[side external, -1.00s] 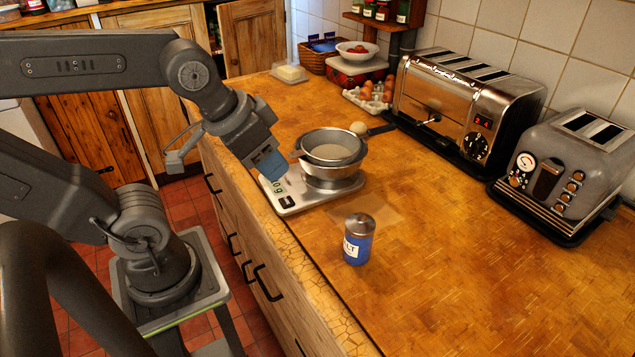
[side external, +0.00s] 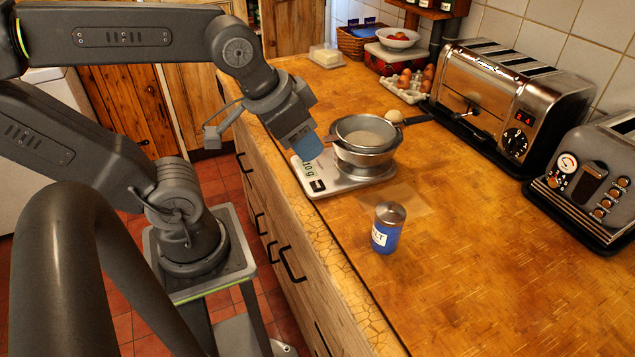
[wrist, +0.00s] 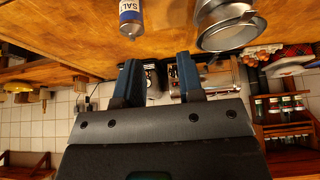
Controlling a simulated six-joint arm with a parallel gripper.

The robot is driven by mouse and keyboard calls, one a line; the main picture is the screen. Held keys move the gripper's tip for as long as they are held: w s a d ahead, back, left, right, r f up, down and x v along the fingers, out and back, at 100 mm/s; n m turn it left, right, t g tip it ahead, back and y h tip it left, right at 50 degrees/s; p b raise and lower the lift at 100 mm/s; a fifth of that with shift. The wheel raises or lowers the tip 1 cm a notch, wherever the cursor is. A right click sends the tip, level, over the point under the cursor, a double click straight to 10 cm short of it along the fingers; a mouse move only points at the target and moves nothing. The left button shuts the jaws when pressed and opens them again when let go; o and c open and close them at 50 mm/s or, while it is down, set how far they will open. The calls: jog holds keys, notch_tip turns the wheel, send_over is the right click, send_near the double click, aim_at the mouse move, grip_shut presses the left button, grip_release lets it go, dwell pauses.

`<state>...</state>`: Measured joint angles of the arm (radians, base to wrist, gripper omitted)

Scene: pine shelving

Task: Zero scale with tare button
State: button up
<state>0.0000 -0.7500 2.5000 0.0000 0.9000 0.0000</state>
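In the side view a silver kitchen scale (side external: 338,186) lies on the wooden counter. Its display (side external: 309,168) is lit and appears to read "10 g", though a leading digit may be covered. A dark button (side external: 318,186) is on its front edge. A metal bowl with a sieve (side external: 362,140) sits on the scale; it also shows in the wrist view (wrist: 228,27). My gripper (side external: 306,152) has its blue fingertips just above the display's far end; contact cannot be told. In the wrist view my gripper's fingers (wrist: 160,75) are apart with nothing between them.
A blue salt shaker (side external: 387,228) stands right of and nearer than the scale; the wrist view shows it too (wrist: 130,18). Two toasters (side external: 510,100) (side external: 590,180), an egg carton (side external: 405,87) and a butter dish (side external: 327,57) stand farther back.

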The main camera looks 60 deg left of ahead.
grip_shut()
dwell(1.4)
